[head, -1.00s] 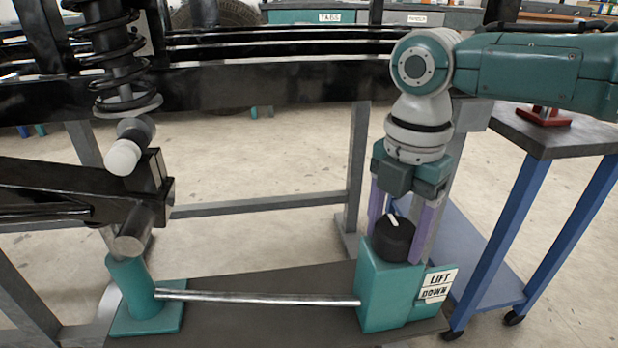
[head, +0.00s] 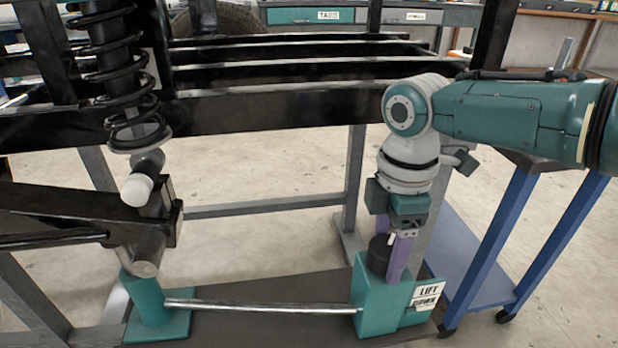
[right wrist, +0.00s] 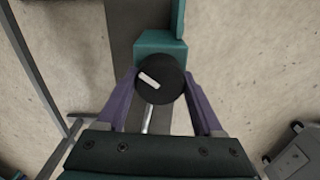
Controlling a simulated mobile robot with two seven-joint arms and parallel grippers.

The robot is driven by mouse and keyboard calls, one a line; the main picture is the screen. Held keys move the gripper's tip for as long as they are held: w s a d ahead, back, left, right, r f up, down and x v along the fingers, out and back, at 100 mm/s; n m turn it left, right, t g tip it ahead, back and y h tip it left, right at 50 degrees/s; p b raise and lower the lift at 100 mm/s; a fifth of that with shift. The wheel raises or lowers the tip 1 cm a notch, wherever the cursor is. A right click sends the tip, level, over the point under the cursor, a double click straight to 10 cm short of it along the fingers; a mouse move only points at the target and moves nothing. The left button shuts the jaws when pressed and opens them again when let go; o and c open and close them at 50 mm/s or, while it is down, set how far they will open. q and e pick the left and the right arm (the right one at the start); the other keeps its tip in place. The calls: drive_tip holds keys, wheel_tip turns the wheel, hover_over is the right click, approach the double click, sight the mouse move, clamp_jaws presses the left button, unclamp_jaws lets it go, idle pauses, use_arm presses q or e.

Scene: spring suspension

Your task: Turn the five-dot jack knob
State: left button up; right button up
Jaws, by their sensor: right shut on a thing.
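The black round knob (head: 378,250) sits on top of the teal jack box (head: 372,298). In the right wrist view the knob (right wrist: 160,82) shows a white pointer mark on its face, slanting toward the upper left. My right gripper (head: 390,256) comes down from above, its purple fingers on opposite sides of the knob and shut on it. The fingers (right wrist: 158,86) also flank it in the right wrist view. A sign (head: 427,295) on the box reads LIFT and DOWN. I cannot make out any dots. My left gripper is out of view.
A metal rod (head: 262,305) runs from the box to a teal post (head: 150,302) below a black suspension arm (head: 80,220). A coil spring (head: 122,85) hangs above. A black frame beam (head: 270,108) crosses behind, and a blue-legged cart (head: 490,250) stands close on the right.

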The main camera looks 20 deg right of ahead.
drive_tip(key=m+p, duration=0.1)
drive_tip(key=m, duration=0.2)
drive_tip(key=shift+r+m, duration=0.15)
drive_tip(key=shift+m, duration=0.25)
drive_tip(key=m+p, duration=0.1)
drive_tip(key=m, duration=0.2)
drive_tip(key=shift+m, duration=0.3)
drive_tip(key=m+p, duration=0.1)
drive_tip(key=m, duration=0.2)
drive_tip(key=shift+w+m, duration=0.1)
drive_tip(key=shift+m, duration=0.2)
drive_tip(key=m, duration=0.3)
drive_tip(key=shift+m, duration=0.3)
drive_tip(key=m, duration=0.4)
drive_tip(key=shift+m+p, duration=0.3)
drive_tip(key=shift+p, duration=0.1)
drive_tip(key=m, duration=0.3)
drive_tip(key=shift+m, duration=0.3)
drive_tip(key=m, duration=0.4)
drive_tip(key=shift+m, duration=1.7)
